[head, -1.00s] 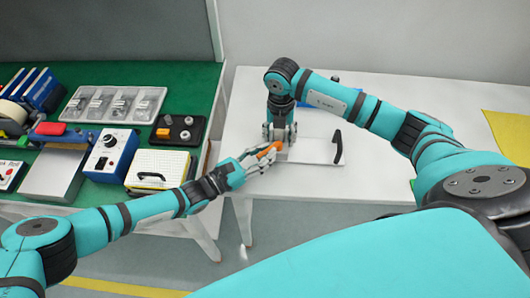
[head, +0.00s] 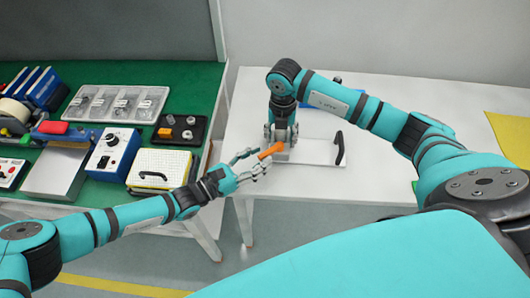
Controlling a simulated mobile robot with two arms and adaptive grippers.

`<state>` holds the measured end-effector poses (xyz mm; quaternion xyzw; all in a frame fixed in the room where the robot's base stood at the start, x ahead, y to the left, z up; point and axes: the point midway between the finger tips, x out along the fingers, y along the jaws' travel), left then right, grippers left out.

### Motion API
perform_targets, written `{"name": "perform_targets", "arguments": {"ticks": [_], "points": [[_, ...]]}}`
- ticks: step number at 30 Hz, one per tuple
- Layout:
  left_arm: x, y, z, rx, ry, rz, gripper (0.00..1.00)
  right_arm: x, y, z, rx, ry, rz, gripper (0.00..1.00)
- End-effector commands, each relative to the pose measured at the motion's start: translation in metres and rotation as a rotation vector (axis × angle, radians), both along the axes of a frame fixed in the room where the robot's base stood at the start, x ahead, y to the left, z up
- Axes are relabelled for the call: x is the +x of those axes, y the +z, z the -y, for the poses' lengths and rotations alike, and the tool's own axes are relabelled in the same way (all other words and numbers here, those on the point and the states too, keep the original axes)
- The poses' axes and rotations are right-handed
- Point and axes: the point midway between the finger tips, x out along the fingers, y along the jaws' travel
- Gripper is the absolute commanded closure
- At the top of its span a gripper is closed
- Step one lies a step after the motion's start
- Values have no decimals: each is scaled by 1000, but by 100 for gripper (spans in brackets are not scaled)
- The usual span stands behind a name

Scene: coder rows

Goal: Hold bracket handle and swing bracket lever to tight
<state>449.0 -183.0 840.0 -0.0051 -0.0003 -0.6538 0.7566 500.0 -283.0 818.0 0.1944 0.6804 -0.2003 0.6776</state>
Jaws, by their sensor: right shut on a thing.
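The bracket (head: 315,153) is a pale plate lying on the white table, with a black arched handle at its right end. Its orange lever (head: 272,151) sticks out to the lower left from a grey block at the plate's left end. My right gripper (head: 280,138) points down and is shut on the bracket at this block; its fingers hide the exact grip. My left gripper (head: 256,160) is open, with its spread fingers beside the free end of the lever. I cannot tell whether they touch it.
The white table (head: 385,110) has free room to the right of the bracket, and a yellow sheet (head: 510,135) at far right. A blue thing stands partly hidden behind my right arm. On the left, a green bench (head: 175,75) holds trays, a control box (head: 112,152) and tools.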

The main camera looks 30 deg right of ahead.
Motion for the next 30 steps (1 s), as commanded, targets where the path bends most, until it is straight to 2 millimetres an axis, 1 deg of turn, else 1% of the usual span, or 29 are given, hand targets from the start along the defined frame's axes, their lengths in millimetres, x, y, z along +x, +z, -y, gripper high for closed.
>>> {"name": "perform_targets", "arguments": {"ticks": [1,6,9,13,18,24,25,28,30], "points": [[0,-1,-13,2,2,1,62,0,0,0,1,0,1,100],[-6,-1,-50,2,3,-1,62,0,0,0,0,0,0,100],[-9,0,-67,-1,1,0,62,0,0,0,-1,0,1,100],[-12,-1,-83,0,0,0,62,0,0,1,-1,0,0,100],[-13,0,-90,-2,-1,0,62,0,0,1,-1,0,0,100],[-13,0,-91,-2,-1,0,62,0,0,1,-3,-1,1,100],[-13,0,-91,-2,-1,0,63,0,0,1,-3,-1,1,100],[-17,-1,-88,-9,0,-11,76,0,0,1,-3,-1,1,100],[-24,-2,-82,-29,6,-42,85,0,0,1,-3,-1,1,100]]}}
